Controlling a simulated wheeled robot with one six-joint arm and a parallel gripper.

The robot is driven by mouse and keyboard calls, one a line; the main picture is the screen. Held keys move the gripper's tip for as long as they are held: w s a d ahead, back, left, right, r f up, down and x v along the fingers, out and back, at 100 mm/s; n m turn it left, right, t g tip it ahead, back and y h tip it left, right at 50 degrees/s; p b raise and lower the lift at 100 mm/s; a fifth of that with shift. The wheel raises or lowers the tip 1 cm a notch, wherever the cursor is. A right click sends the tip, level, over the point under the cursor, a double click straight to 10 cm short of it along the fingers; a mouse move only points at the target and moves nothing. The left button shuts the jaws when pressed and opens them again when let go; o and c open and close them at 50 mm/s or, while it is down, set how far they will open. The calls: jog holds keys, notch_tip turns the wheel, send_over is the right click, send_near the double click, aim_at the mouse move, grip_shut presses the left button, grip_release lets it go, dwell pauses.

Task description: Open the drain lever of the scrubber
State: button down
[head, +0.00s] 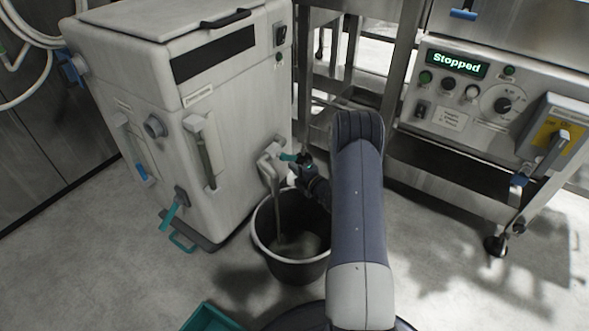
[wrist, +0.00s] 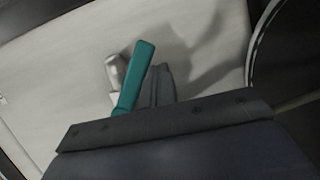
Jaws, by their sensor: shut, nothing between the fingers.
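The scrubber (head: 190,100) is the white machine at left in the head view. Its drain lever (head: 288,157) is a teal handle at the pale drain spout (head: 268,160) on its right side. In the wrist view the lever (wrist: 138,75) slants up beside a pale metal fitting (wrist: 116,70). My gripper (head: 298,168) is shut and empty, close beside the lever; its dark fingers (wrist: 160,85) appear just right of it. I cannot tell whether they touch it. A narrow pale streak runs below the spout into the black bucket (head: 262,240), which holds murky liquid.
A steel frame (head: 395,95) stands behind my arm. A control panel (head: 470,100) reading "Stopped" is at right, with a caster (head: 497,245) below. A teal bin (head: 205,318) sits at the front. Open grey floor lies at left and right.

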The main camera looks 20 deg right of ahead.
jog(key=shift+w+d+r+p, duration=0.2)
jog(key=shift+w+d+r, duration=0.15)
jog(key=shift+d+r, duration=0.25)
jog(key=shift+w+d+r+p, duration=0.2)
jog(key=shift+w+d+r, duration=0.1)
jog(key=shift+d+r, duration=0.2)
jog(key=shift+a, duration=0.1)
jog(key=shift+r, duration=0.15)
jog(key=shift+w+d+r, duration=0.3)
jog(key=shift+d+r, duration=0.1)
jog(key=shift+d, duration=0.05)
dwell(0.4)
jog(key=p, duration=0.3)
send_near(295, 156)
jog(key=shift+s+d+r, duration=0.4)
jog(key=shift+s+d, duration=0.3)
